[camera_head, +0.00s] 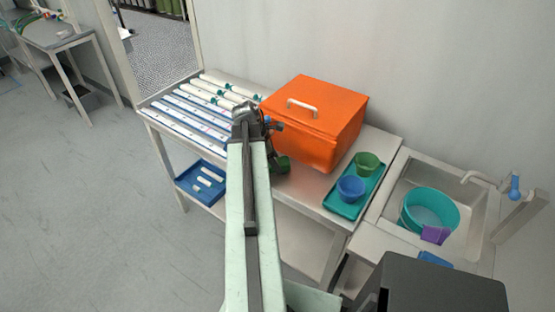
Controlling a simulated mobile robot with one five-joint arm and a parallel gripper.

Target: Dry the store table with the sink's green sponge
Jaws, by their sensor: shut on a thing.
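The store table (308,188) is a metal table along the wall. My gripper (275,153) is over its front part, just in front of the orange box. It is shut on a dark green block, which looks like the green sponge (283,166). The sponge is at or close above the table top; I cannot tell if it touches. No water on the table can be made out. The sink (477,222) is at the right, with a teal basin (443,207) and a purple sponge (434,235) on the basin's near rim.
The orange box (325,115) stands at the table's back. White tubes (220,88) and racks (187,117) fill its left. A teal tray (341,207) holds a green cup (367,163) and a blue cup (350,189). A blue tray (202,183) sits on the lower shelf.

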